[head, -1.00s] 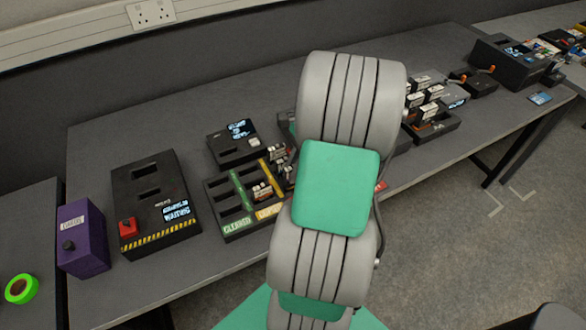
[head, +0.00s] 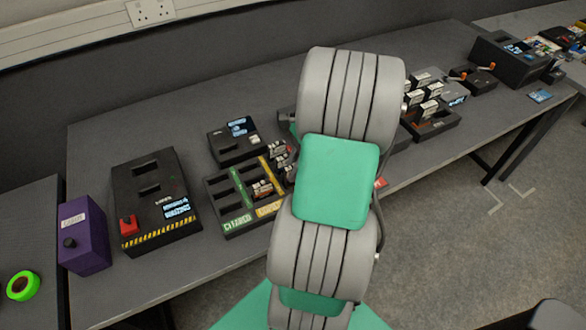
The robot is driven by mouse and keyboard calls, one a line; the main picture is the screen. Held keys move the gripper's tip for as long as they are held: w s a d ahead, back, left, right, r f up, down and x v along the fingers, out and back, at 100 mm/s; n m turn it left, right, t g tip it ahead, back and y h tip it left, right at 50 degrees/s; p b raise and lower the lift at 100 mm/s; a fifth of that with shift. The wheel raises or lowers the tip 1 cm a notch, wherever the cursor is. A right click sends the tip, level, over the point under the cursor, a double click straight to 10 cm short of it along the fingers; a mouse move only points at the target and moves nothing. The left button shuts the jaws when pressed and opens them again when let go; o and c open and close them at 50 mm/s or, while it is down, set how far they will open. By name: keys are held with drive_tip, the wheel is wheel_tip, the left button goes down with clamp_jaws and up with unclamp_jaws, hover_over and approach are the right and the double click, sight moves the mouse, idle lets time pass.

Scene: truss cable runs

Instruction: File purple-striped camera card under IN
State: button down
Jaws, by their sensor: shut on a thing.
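A dark sorting tray (head: 222,211) stands on the bench left of my arm. Its green strip (head: 238,220) seems to read CLEARED, and a yellow strip (head: 268,208) runs beside it. A third row at its right is partly hidden by my arm. One small card (head: 262,188) stands in the yellow-marked row, and several (head: 278,150) stand in the right row. I cannot make out a purple stripe on any card or a label IN. My gripper is hidden behind my grey and green arm, so its hold cannot be seen.
A black box (head: 155,205) with a red button and a purple box (head: 84,235) stand at left. A small screen unit (head: 233,141) sits behind the tray. A card rack (head: 433,124) and a black machine (head: 506,62) stand at right.

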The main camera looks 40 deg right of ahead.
drive_tip(key=shift+f+p, duration=0.45)
drive_tip(key=shift+f, duration=0.25)
idle(0.8)
drive_tip(key=c, duration=1)
unclamp_jaws()
wheel_tip(320, 180, up, 8)
drive_tip(key=p, duration=0.8)
drive_tip(key=shift+f+p, duration=0.15)
drive_tip(key=shift+p, duration=0.15)
drive_tip(key=shift+f, duration=0.1)
